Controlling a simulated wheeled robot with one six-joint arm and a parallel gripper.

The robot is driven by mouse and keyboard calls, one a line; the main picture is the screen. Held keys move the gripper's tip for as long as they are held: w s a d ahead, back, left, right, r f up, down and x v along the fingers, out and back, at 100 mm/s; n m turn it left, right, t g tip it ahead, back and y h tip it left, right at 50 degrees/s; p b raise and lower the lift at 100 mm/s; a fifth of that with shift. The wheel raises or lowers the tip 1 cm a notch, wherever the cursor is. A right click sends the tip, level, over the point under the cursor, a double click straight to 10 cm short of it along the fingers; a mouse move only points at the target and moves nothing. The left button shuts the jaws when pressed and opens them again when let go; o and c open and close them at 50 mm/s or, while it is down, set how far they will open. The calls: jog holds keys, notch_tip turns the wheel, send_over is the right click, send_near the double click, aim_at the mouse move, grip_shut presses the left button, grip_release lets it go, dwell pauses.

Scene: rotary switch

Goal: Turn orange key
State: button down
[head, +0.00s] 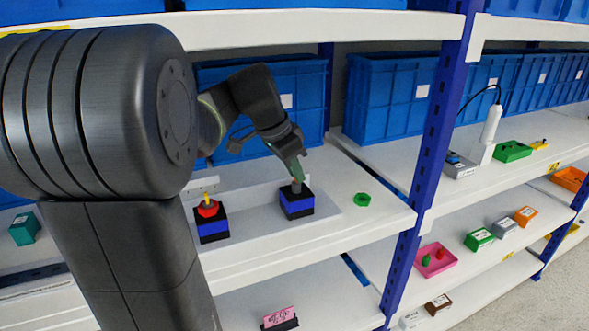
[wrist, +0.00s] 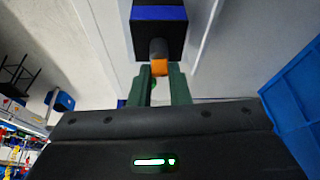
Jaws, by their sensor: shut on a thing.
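The orange key (wrist: 159,68) shows in the wrist view between the two green fingertips of my gripper (wrist: 160,72). The key sits at a dark round knob on a black and blue switch box (wrist: 159,20). In the head view the same switch box (head: 296,203) stands on the shelf, and my gripper (head: 297,178) comes down on its top from above. My gripper is shut on the orange key. In the head view the key is hidden by the fingers, so how far it is turned cannot be told there.
A second black and blue box (head: 212,228) with a red and yellow knob stands to the left. A green nut (head: 362,200) lies to the right on the shelf. Blue crates (head: 300,95) stand behind. A blue upright post (head: 430,150) rises on the right.

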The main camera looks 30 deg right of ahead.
jog(key=shift+m, duration=0.5)
jog(key=c, duration=1.4)
grip_release()
jog(key=shift+o, duration=0.2)
jog(key=v, duration=0.3)
jog(key=shift+w+r, duration=0.1)
jog(key=shift+w, duration=0.05)
jog(key=w+a+b, duration=0.1)
jog(key=a, duration=1.1)
jog(key=shift+b, duration=0.4)
jog(key=shift+w+d, duration=0.1)
